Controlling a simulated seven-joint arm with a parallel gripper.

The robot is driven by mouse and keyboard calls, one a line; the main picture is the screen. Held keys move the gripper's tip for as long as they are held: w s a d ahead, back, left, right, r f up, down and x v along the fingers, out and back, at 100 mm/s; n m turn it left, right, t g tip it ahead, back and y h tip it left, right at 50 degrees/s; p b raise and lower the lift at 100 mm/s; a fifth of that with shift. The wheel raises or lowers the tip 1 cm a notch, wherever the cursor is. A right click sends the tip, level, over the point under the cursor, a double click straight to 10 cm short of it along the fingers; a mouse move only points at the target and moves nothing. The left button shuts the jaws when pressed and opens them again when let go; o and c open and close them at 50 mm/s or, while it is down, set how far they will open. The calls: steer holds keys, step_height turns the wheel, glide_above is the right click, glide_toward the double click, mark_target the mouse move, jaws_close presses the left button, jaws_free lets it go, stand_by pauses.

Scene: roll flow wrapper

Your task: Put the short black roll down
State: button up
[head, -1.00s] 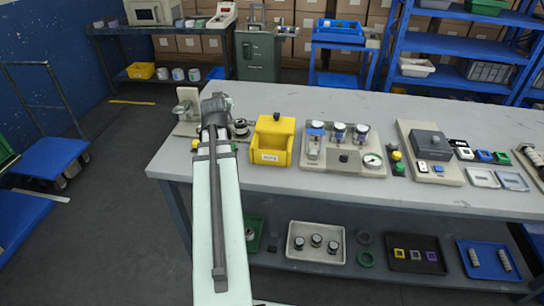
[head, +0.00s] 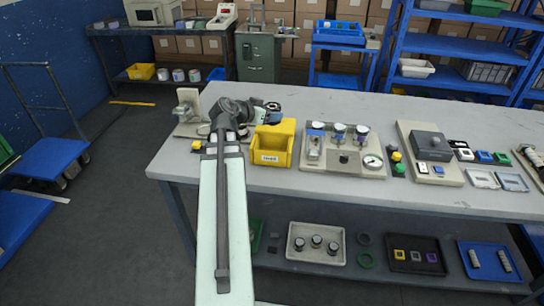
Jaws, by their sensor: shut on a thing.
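My gripper (head: 273,118) shows small and partly hidden at the end of my arm, over the back left of the yellow bin (head: 270,157). It is shut on the short black roll. I cannot clearly make out the roll, as my wrist and arm cover much of it. A grey stand with a beige base (head: 188,111) is at the table's left end, left of my arm. A dark and white round part (head: 243,134) shows just right of my arm, left of the bin.
Right of the bin stands a beige fixture (head: 346,158) with several round-topped parts and a dial. Yellow and green buttons (head: 398,164) and a beige board with a grey block (head: 430,144) follow. The table's back strip (head: 340,100) is clear. Trays fill the lower shelf.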

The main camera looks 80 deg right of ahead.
step_height(320, 180, down, 10)
stand_by(0.9)
steer(key=shift+f, duration=0.6)
steer(key=o, duration=1.5)
steer(key=shift+r, duration=0.1)
steer(key=shift+d+r+v, duration=0.1)
steer(key=shift+r+v, duration=0.1)
steer(key=shift+v, duration=1.3)
steer(key=shift+d+r+v, duration=0.1)
steer(key=shift+r+v, duration=0.1)
steer(key=shift+v, duration=1.3)
